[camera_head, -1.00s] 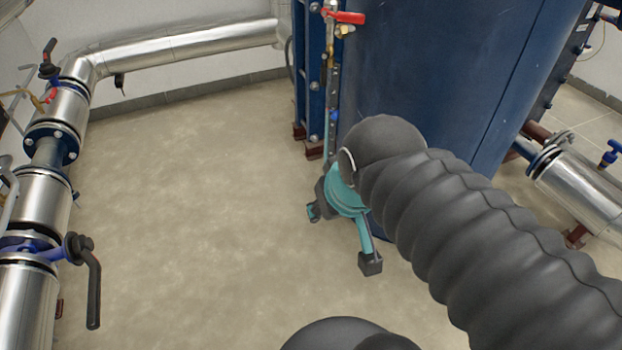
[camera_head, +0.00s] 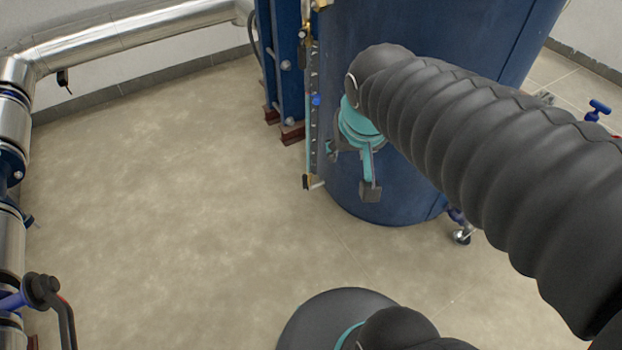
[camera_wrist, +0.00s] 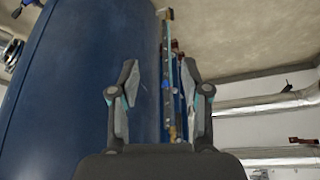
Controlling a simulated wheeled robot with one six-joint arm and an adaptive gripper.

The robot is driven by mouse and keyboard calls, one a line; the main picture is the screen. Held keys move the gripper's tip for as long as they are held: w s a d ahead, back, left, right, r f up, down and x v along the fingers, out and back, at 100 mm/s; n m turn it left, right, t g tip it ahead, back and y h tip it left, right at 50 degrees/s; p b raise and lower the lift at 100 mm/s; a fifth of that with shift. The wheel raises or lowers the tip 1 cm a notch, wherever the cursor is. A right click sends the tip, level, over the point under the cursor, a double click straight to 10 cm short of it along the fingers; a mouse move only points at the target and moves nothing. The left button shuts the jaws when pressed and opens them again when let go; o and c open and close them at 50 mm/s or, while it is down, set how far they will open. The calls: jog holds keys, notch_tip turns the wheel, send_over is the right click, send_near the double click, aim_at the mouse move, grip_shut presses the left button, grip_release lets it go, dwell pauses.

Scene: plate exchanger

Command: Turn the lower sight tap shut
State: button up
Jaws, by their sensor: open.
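The lower sight tap (camera_head: 308,182) is a small brass fitting with a dark end at the foot of the thin sight gauge (camera_head: 311,120), beside the blue tank. Its handle is too small to read. In the wrist view, which is upside down, the tap (camera_wrist: 167,14) shows small at the top end of the gauge strip (camera_wrist: 168,70). My gripper (camera_head: 353,172) is open and empty, to the right of the tap and slightly above it in the head view. In the wrist view, my fingers (camera_wrist: 159,70) stand apart with the gauge behind the gap.
The large blue tank (camera_head: 400,200) stands directly behind my gripper. Blue frame posts (camera_head: 284,70) stand left of the gauge. Silver pipes (camera_head: 130,30) run along the left and back walls. The floor (camera_head: 170,200) in the middle is clear.

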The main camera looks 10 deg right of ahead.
jog(key=w+f+m+b, duration=0.1)
jog(key=w+f+b, duration=0.1)
jog(key=w+f, duration=0.55)
jog(key=m+g+h+b, duration=0.1)
jog(key=m+b, duration=0.2)
jog(key=b, duration=0.4)
send_over(305, 176)
jog(key=s+a, duration=0.2)
jog(key=s, duration=0.2)
notch_tip(305, 176, down, 27)
jog(key=b+x, duration=0.1)
jog(key=x, duration=1.2)
jog(key=shift+s+d+f+b, duration=0.1)
jog(key=shift+s+f+b, duration=0.05)
jog(key=shift+b, duration=0.25)
grip_shut()
